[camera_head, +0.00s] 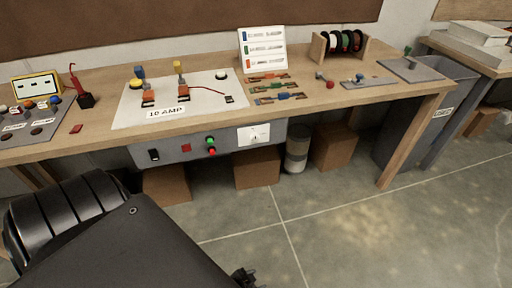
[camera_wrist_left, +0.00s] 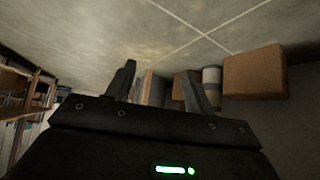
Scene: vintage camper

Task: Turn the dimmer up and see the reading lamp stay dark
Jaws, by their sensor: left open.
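A grey control panel (camera_head: 170,151) hangs under the front edge of the workbench. It carries a black switch (camera_head: 154,154), a red square, a green button, a red button and a white plate (camera_head: 247,138) with a small mark or dial. I cannot tell which part is the dimmer, and no reading lamp is recognisable. My left arm fills the lower left of the head view, well in front of the bench. In the left wrist view my left gripper (camera_wrist_left: 160,88) has its two fingers apart and empty, above the floor. My right gripper is not in view.
The wooden bench top (camera_head: 330,95) holds a white board (camera_head: 205,103) labelled 10 AMP, a meter (camera_head: 36,87), a card stand (camera_head: 262,50) and a spool rack (camera_head: 340,47). Brown boxes (camera_head: 257,168) and a cylinder (camera_head: 297,149) stand underneath. The floor in front is clear.

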